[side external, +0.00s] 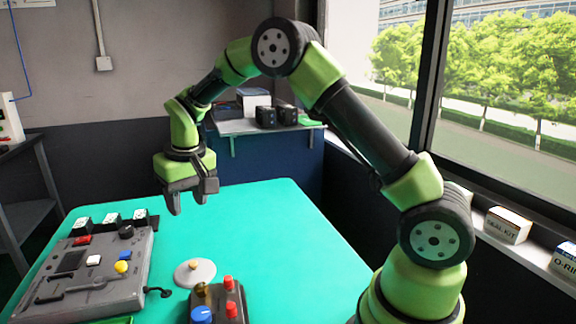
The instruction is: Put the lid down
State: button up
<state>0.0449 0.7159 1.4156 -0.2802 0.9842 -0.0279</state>
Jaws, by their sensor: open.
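A grey panel (75,282) with buttons and switches takes up the table's left side. A dark control box (212,306) with red knobs and a blue knob is at the front. The green table (270,235) is clear at its middle and right.

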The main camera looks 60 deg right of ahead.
jog(key=s+a+r+t+y, duration=0.1)
jog(key=s+a+r+t, duration=0.1)
jog(key=s+r, duration=0.6)
jog(key=s+a+r+t+y, duration=0.1)
jog(key=s+a+r+t, duration=0.1)
jog(key=s+r, duration=0.65)
jog(key=s+f+m+t, duration=0.1)
jog(key=s+f, duration=0.2)
jog(key=s, duration=0.6)
jog(key=shift+a, duration=0.35)
